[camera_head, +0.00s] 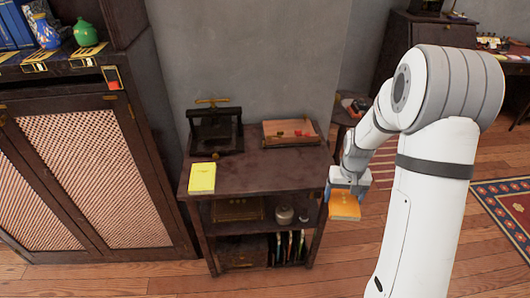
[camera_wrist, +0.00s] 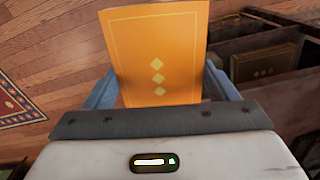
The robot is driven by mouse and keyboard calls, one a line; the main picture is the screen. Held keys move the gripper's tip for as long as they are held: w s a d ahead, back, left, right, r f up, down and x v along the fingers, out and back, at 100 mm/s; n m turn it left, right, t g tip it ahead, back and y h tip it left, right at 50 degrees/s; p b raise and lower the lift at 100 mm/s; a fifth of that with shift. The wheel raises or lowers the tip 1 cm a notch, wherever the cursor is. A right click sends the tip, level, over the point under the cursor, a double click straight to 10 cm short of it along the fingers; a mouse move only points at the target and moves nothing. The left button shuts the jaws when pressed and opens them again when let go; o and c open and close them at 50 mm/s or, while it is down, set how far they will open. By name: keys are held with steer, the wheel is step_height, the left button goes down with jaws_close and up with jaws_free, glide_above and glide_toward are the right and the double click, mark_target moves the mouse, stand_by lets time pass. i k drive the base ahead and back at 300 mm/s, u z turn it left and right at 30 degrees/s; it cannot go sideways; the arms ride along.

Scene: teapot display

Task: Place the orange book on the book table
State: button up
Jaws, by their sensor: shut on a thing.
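The orange book (camera_head: 344,205) is held in my gripper (camera_head: 346,186), just off the right side of a dark wooden table (camera_head: 240,176). In the wrist view the orange book (camera_wrist: 157,50) stands out between the two blue-grey fingers of my gripper (camera_wrist: 160,92), its cover with pale diamonds facing the camera. The gripper is shut on the book. The dark table has lower shelves, and a yellow book (camera_head: 202,178) lies on its top at the left. The lower end of the orange book hangs beside the table, apart from its top.
A black book press (camera_head: 215,132) and a wooden tray (camera_head: 290,133) with small red items stand at the back of the tabletop. The top's front middle and right are clear. A dark cabinet (camera_head: 75,170) stands at left. A rug (camera_head: 505,205) lies at right.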

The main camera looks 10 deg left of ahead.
mark_target(254, 171)
steer(key=u, duration=0.25)
steer(key=i, duration=1.05)
steer(key=u, duration=0.2)
